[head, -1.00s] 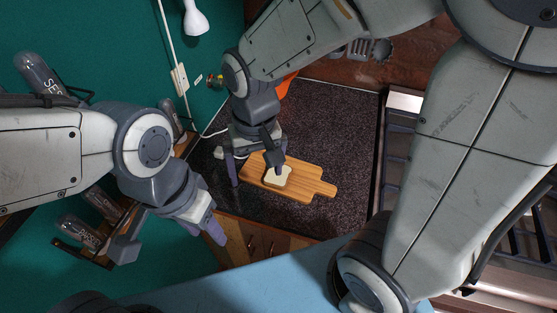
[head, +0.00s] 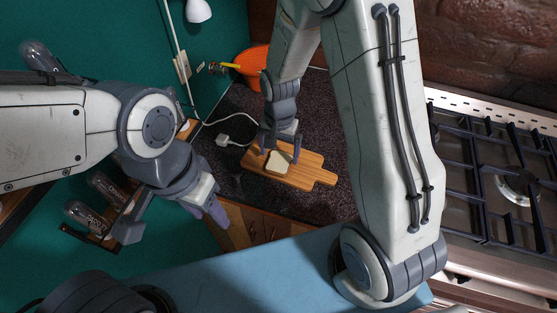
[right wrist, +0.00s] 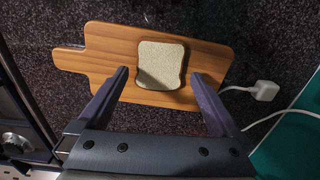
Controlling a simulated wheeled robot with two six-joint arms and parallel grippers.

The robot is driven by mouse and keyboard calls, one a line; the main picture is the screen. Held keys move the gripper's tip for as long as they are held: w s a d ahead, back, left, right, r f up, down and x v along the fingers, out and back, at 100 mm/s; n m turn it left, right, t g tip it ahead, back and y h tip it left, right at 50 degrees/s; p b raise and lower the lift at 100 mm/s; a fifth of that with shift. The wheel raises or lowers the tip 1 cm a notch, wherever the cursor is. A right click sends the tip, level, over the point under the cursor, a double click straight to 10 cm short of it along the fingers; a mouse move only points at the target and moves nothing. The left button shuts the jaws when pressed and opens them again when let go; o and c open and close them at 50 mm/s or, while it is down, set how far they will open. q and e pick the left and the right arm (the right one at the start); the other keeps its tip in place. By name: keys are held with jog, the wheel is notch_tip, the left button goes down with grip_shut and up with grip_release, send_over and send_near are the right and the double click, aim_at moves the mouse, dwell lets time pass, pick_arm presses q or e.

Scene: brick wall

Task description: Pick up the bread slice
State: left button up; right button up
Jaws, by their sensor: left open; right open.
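A white bread slice (head: 278,161) with a brown crust lies flat on a wooden cutting board (head: 310,178) with a handle. In the right wrist view the bread slice (right wrist: 160,65) lies on the board (right wrist: 108,48), ahead of and between the fingers. My right gripper (head: 280,150) is open at the far side of the slice, fingers spread wider than it; it also shows in the right wrist view (right wrist: 160,82). No finger visibly touches the slice. My left gripper (head: 172,220) is open and empty, off to the left over the floor side.
The board lies on a dark speckled counter (head: 235,180). A white plug with a cord (head: 224,141) lies left of the board. An orange container (head: 255,67) stands behind. A gas stove (head: 500,180) is at the right. Bottles (head: 85,215) stand in a rack at the left.

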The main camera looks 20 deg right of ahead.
aim_at(279, 162)
jog(key=shift+f, duration=1.35)
jog(key=c, duration=1)
jog(key=shift+c, duration=0.2)
